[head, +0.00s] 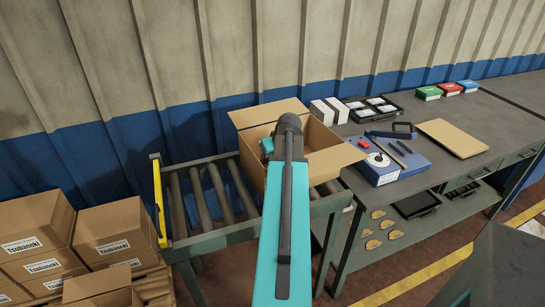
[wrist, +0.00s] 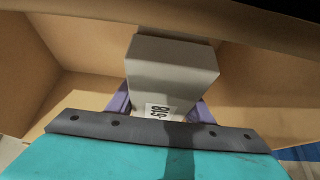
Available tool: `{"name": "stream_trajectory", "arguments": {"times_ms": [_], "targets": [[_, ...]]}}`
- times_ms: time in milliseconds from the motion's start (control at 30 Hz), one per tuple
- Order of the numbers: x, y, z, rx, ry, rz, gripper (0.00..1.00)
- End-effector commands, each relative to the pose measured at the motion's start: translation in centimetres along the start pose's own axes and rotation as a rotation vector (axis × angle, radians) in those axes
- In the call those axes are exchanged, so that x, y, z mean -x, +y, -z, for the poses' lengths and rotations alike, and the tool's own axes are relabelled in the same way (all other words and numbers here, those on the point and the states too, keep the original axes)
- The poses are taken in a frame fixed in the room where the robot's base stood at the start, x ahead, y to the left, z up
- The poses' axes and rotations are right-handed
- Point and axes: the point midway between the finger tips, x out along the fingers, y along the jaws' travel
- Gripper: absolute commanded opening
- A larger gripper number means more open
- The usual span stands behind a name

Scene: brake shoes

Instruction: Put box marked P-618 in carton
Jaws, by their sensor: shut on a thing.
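My gripper (wrist: 163,106), with purple fingers, is shut on a pale grey box (wrist: 172,65) in the wrist view. The box carries a white label with black print, partly covered; it seems to end in 618, upside down. The open brown carton (head: 335,161) stands on the roller conveyor in the head view, flaps spread. Its inner walls (wrist: 75,45) surround the held box in the wrist view, so the box is at or inside the carton's mouth. Whether it touches the carton floor I cannot tell.
Two white boxes (head: 330,112) stand on the grey bench right of the carton. Near them are a black tray (head: 371,108), a blue device (head: 385,160) and green, red and blue boxes (head: 447,90). Stacked Tsubaneki cartons (head: 112,240) stand at lower left.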

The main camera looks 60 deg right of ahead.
Motion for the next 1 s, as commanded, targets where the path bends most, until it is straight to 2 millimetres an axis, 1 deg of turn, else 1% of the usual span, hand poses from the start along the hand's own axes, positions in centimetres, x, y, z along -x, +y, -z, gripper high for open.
{"name": "stream_trajectory", "arguments": {"times_ms": [33, 100, 467, 500, 567, 600, 633, 1000], "targets": [[-0.69, -0.09, -0.40, -0.003, -0.001, 0.003, 0.14], [-0.91, -0.10, -0.53, -0.003, -0.001, 0.003, 0.14], [-1.32, -0.15, -0.71, -0.005, 0.000, 0.005, 0.14], [-1.33, -0.15, -0.71, -0.005, 0.000, 0.005, 0.50], [-1.35, -0.15, -0.71, -0.006, 0.001, 0.005, 0.60], [-1.36, -0.15, -0.72, -0.006, 0.001, 0.005, 0.67], [-1.36, -0.15, -0.72, -0.006, 0.000, 0.005, 0.69], [-1.28, -0.16, -0.80, -0.006, 0.000, 0.005, 0.69]]}}
